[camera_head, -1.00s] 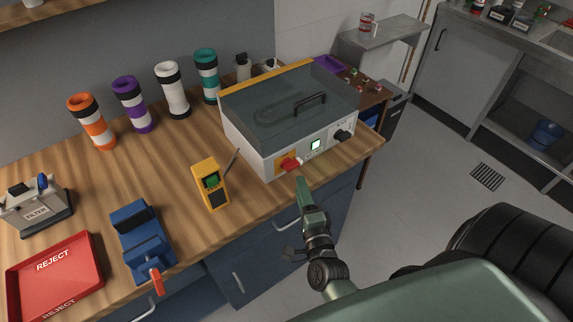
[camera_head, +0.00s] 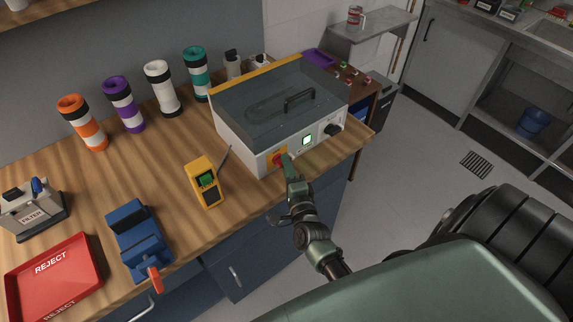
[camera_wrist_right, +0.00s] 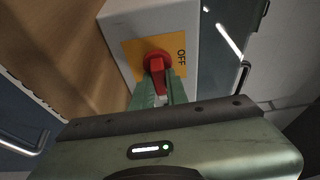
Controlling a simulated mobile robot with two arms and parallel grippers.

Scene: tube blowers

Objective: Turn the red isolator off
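The red isolator (camera_head: 277,161) is a rotary knob on a yellow plate, low on the front of the white box with a dark lid (camera_head: 271,101). My right gripper (camera_head: 288,163) is at it and hides part of it. In the right wrist view the red handle (camera_wrist_right: 157,66) stands between the two green fingers (camera_wrist_right: 160,90). They lie close along both its sides with no clear gap, so the gripper looks shut on it. The word OFF is to the right of the handle there. My left gripper is not in view.
A black knob (camera_head: 333,129) is farther right on the box front. A blue device (camera_head: 134,238) and a red reject tray (camera_head: 99,262) are farther left. Open floor lies right of the bench (camera_head: 355,147).

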